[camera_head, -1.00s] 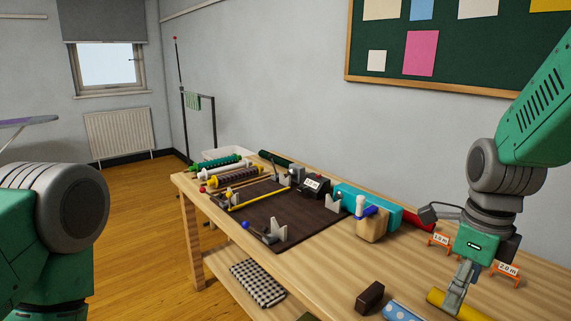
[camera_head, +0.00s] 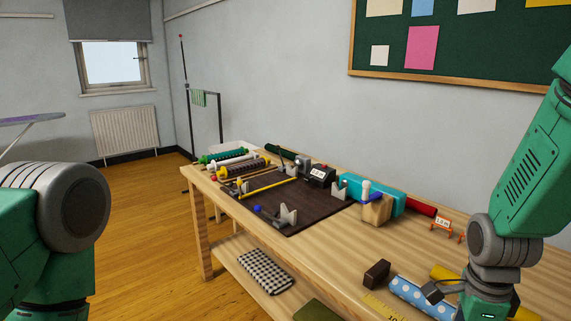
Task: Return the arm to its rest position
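My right arm (camera_head: 535,155) comes in from the upper right, with its green wrist (camera_head: 487,305) low over the right end of the table. A yellow roll (camera_head: 444,272) shows on the table to both sides of this wrist. A blue polka-dot roll (camera_head: 412,293) lies just left of it. My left arm (camera_head: 75,210) is at the left edge, and its gripper is out of view.
The wooden table (camera_head: 335,248) carries a dark mat (camera_head: 285,213) with grey holders, several rolls at the far end, a teal box (camera_head: 378,197), a wooden block (camera_head: 376,212), a brown block (camera_head: 376,273) and a 1.5 m sign (camera_head: 443,223).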

